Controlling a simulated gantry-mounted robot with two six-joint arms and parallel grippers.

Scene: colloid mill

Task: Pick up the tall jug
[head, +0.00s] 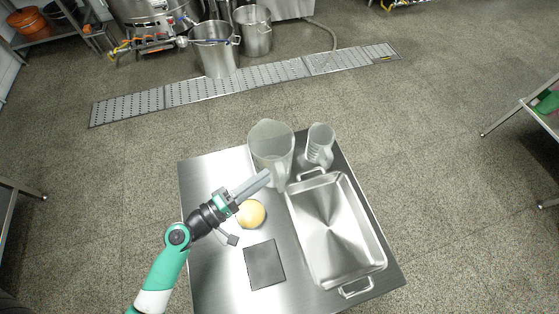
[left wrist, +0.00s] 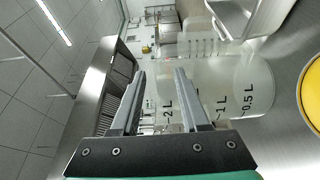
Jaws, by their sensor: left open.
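The tall jug (head: 268,140) is a translucent, upright measuring jug at the back of the steel table, its handle toward the front right. In the left wrist view the jug (left wrist: 240,82) lies sideways in the picture, with black 2 L, 1 L and 0.5 L marks. My left gripper (head: 267,174) is just in front of the jug, pointing toward its handle side. In the left wrist view its fingers (left wrist: 160,74) are apart, with the jug beyond them and partly hidden by the right finger. I cannot tell whether they touch it. My right gripper is not seen.
A smaller jug (head: 319,143) stands right of the tall one. A large steel pan (head: 357,238) fills the table's right side. A round yellow thing (head: 251,214) lies below my left gripper, near a dark square plate (head: 264,264). The table's left side (head: 196,178) is bare.

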